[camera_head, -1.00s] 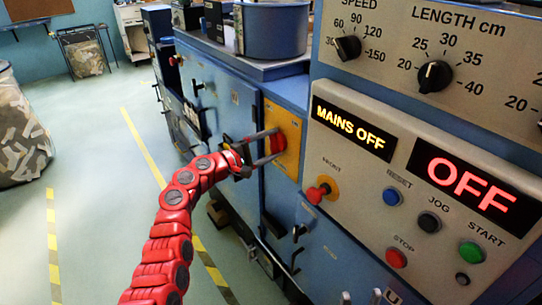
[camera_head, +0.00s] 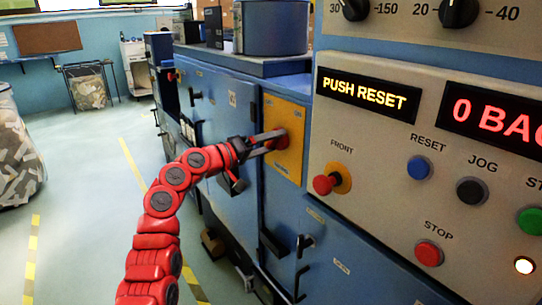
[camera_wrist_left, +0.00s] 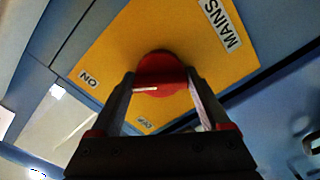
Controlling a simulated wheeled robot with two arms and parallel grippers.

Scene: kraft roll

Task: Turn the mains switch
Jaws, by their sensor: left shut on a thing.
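The mains switch is a red rotary knob (camera_wrist_left: 162,72) on a yellow plate (camera_wrist_left: 120,50) marked MAINS, ON and OFF in the left wrist view. The yellow plate also shows in the head view (camera_head: 288,155) on the blue machine's side. My left gripper (camera_head: 280,139) is shut on the red knob, one finger on each side of it. It also shows in the left wrist view (camera_wrist_left: 162,90). The left display (camera_head: 366,95) reads PUSH RESET, and the right display (camera_head: 495,118) starts with "0 BA". My right gripper is not in view.
The grey control panel (camera_head: 395,215) at right carries a red FRONT button (camera_head: 324,184), a blue RESET button (camera_head: 419,167), a black JOG button (camera_head: 471,191) and a red STOP button (camera_head: 429,253). A bag of scraps (camera_head: 15,155) stands at left. The floor between is open.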

